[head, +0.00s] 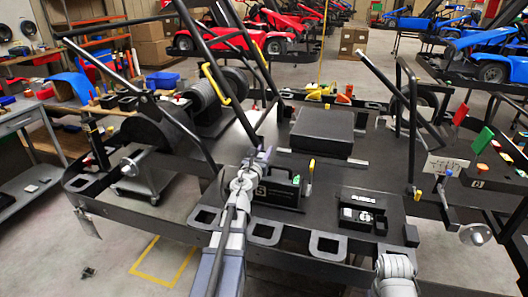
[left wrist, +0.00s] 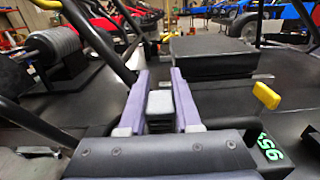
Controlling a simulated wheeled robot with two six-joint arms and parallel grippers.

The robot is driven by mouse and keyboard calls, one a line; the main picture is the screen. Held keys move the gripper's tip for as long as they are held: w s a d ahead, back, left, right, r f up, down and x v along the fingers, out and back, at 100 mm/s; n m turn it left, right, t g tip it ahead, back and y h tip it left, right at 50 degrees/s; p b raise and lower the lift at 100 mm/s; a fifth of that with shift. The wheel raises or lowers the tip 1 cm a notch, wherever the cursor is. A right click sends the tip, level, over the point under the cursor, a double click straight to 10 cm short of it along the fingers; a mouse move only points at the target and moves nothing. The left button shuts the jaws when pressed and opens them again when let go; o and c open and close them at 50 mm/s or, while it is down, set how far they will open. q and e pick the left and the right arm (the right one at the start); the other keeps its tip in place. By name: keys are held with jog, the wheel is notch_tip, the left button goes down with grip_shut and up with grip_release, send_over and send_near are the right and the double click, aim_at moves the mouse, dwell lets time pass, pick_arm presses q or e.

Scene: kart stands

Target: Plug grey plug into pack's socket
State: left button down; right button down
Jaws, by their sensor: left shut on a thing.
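My left gripper (head: 262,158) is above the left side of the black pack (head: 272,194). In the left wrist view its two pale purple fingers (left wrist: 160,100) are shut on the small grey plug (left wrist: 159,103). In the head view the plug is too small to tell from the fingers. The pack stands on the kart's dark floor, with a yellow lever (head: 311,167) at its right, also seen in the left wrist view (left wrist: 266,96). Green digits (left wrist: 269,146) glow on the pack. I cannot make out its socket. My right gripper is not in view.
A black tray with small parts (head: 362,214) lies right of the pack. A large black box (head: 322,132) stands behind it. Black frame tubes (head: 218,80) rise close to my left gripper. Dark floor (head: 385,165) to the right is mostly clear.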

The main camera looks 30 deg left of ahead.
pick_arm(q)
jog(key=shift+f+b, duration=1)
jog(key=shift+f, duration=0.1)
jog(key=c, duration=0.5)
grip_release()
jog(key=shift+s+d, duration=0.1)
jog(key=v, duration=0.7)
jog(key=shift+s, duration=0.4)
